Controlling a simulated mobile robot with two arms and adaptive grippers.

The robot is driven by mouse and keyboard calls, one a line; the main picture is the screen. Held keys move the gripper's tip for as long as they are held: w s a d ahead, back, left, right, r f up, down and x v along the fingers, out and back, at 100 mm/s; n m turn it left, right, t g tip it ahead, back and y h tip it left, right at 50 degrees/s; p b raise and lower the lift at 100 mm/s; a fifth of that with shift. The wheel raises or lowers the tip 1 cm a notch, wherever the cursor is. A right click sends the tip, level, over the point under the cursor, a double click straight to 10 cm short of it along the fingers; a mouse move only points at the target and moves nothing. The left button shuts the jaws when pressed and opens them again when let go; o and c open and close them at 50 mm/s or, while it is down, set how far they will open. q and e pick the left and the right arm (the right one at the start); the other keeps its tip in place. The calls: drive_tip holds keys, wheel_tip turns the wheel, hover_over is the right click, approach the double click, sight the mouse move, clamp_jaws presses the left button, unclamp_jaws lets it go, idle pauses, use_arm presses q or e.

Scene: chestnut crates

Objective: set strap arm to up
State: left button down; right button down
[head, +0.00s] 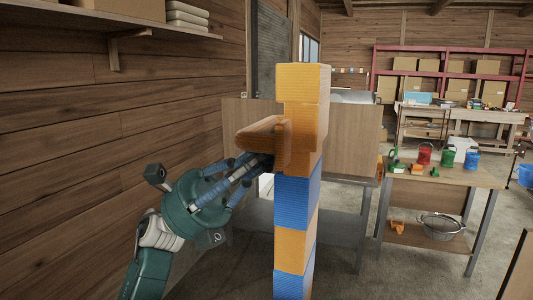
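A tall post (297,190) of stacked orange and blue sections stands upright in the middle of the head view. A rounded orange-brown arm (262,132), which looks like the strap arm, sticks out to the left from its upper orange part, roughly level. My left gripper (263,162), green with blue finger links, reaches in from the lower left. Its dark fingertips are just below the arm, close to the post. I cannot tell whether they touch the arm or how far apart they are. My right gripper is not in view.
A wooden panel or cabinet (352,135) stands close behind the post. A plank wall with a shelf (120,20) is at the left. At the right is a table (450,175) with tools and cans, and a metal colander (441,226) on its lower shelf. Open floor lies between.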

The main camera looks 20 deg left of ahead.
use_arm(q)
drive_tip(key=a+b, duration=0.1)
drive_tip(key=a, duration=0.1)
drive_tip(key=a+h+b, duration=0.1)
drive_tip(key=b, duration=0.1)
drive_tip(key=shift+w+a+f, duration=0.1)
drive_tip(key=shift+a+f, duration=0.3)
drive_tip(key=shift+a, duration=0.1)
drive_tip(key=v, duration=1.2)
drive_tip(key=shift+d+f, duration=0.3)
